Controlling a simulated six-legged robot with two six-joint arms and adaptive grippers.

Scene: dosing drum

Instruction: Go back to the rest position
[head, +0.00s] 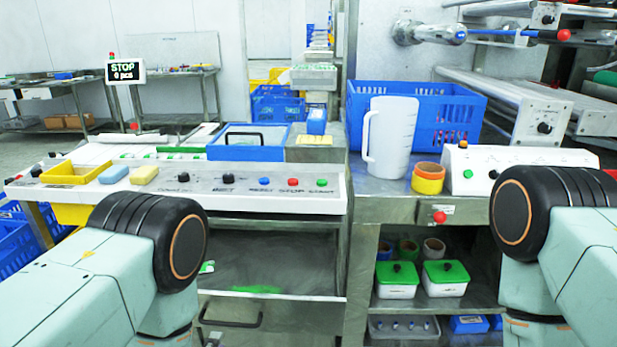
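Both of my arms show only as pale green links with black round joints, low at the left and right of the head view. Neither gripper is in the picture, so whether they hold anything is hidden. The left arm's joint overlaps the front edge of the white control panel (240,197) in the view. The right arm's joint stands in front of the right end of the steel table (385,207). A white measuring jug (392,140) stands upright on that table, apart from both arms.
A blue crate (455,112) stands behind the jug, with orange and yellow tape rolls (427,180) beside it. A yellow tray (72,173) and two sponges lie on the panel's left. White boxes with green lids (444,279) sit on the lower shelf. A display (124,71) reads STOP, 0 pcs.

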